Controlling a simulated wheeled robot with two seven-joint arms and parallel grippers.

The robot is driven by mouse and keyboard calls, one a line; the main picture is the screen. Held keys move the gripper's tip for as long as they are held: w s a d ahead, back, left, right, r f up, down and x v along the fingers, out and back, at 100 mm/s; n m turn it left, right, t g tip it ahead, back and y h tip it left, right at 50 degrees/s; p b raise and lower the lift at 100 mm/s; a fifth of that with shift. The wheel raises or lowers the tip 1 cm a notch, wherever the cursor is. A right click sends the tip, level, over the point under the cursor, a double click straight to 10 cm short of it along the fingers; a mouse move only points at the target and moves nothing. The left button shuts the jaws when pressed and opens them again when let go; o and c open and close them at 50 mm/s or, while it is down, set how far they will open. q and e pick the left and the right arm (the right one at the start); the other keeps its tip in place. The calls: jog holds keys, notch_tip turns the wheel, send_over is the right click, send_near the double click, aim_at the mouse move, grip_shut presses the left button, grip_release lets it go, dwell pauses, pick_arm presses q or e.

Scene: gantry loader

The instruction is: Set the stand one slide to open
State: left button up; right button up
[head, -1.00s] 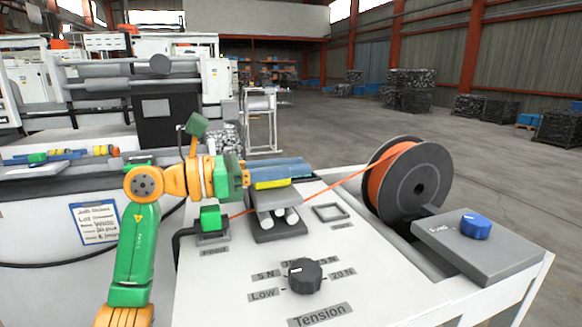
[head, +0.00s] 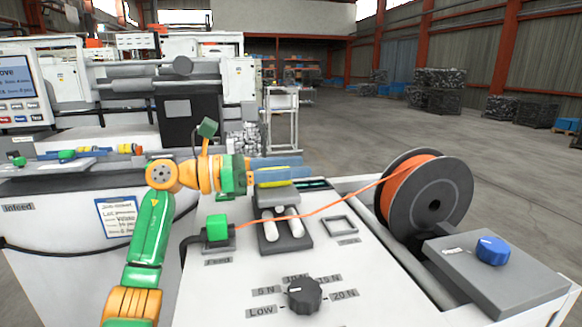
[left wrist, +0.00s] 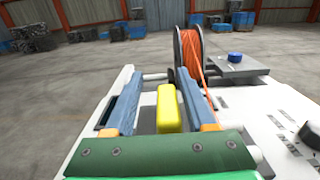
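The stand's slide is a grey plate (head: 278,199) with a yellow grip block (head: 279,183) on top. It sits at the far end of a dark base (head: 284,244) with two white rollers, which lie largely uncovered. My left gripper (head: 290,168) is at the yellow block. In the left wrist view its blue fingers (left wrist: 160,105) are apart, with the yellow block (left wrist: 168,110) between them. A gap shows at the left finger; the right finger is close to the block, and contact is unclear. My right gripper is not in view.
An orange strand runs from the spool (head: 428,192) across the rollers to a green block (head: 217,228). A black tension dial (head: 304,294) is in front and a blue knob (head: 492,250) is at right. A grey machine with a screen (head: 14,77) stands behind at left.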

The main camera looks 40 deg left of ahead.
pick_arm(q)
jog(key=b+v, duration=0.2)
jog(key=v, duration=0.1)
jog(key=shift+f, duration=0.3)
jog(key=v, duration=0.3)
jog(key=b+v, duration=0.1)
jog(key=shift+s+a+r, duration=0.1)
jog(key=shift+a+r, duration=0.05)
jog(key=shift+r, duration=0.1)
